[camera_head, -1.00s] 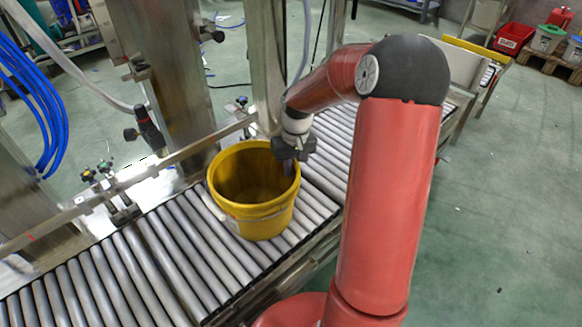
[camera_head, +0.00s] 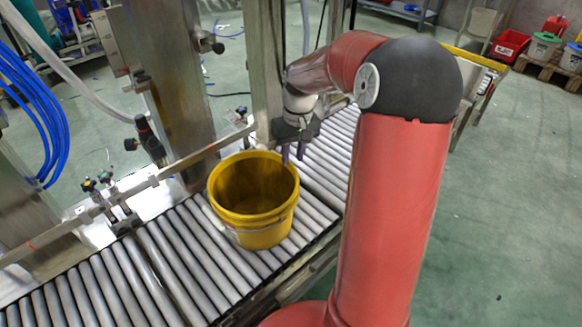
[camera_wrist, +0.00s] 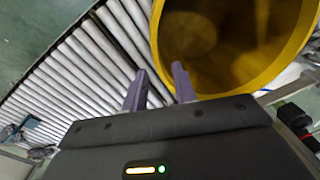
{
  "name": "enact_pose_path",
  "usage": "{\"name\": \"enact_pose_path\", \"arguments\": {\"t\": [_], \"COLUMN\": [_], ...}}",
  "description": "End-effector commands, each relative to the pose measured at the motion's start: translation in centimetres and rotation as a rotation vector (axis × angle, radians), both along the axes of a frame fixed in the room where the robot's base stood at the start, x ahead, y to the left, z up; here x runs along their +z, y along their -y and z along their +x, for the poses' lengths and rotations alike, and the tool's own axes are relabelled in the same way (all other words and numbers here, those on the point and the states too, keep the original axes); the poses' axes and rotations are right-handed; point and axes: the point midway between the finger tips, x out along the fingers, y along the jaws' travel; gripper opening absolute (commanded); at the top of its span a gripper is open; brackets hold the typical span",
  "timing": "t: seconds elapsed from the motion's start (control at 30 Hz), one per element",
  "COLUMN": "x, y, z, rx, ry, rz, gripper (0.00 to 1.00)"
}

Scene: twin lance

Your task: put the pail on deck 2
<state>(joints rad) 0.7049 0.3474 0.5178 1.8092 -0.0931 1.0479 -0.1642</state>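The yellow pail (camera_head: 254,200) stands upright on the roller conveyor (camera_head: 170,262) in the head view, open at the top and with its handle down along its side. In the wrist view the pail (camera_wrist: 225,50) fills the upper right, its inside facing me. My gripper (camera_head: 291,152) is above the pail's far right rim. In the wrist view the two purple fingers of my gripper (camera_wrist: 159,88) are apart with nothing between them, close by the rim. I cannot tell whether a finger touches the rim. No deck label is readable.
A steel post (camera_head: 170,75) and a side rail (camera_head: 150,180) stand along the conveyor's far side, with blue hoses (camera_head: 35,100) at left. Red and white bins (camera_head: 510,44) stand far right.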

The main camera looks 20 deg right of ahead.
Motion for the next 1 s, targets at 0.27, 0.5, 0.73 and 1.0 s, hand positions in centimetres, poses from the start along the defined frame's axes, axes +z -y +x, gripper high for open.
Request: {"name": "enact_pose_path", "arguments": {"t": [0.27, 0.5, 0.73, 1.0], "x": [3.4, 6.8, 10.7, 11.3], "y": [0.2, -3.4, -8.1, -10.7], "z": [0.0, -3.5, -11.6, -20.3], "rx": [0.001, 0.018, 0.007, -0.015], "ry": [0.002, 0.056, 0.216, 0.420], "rz": [-0.002, -0.102, -0.198, -0.145], "gripper": [0.28, 0.28, 0.28, 0.28]}}
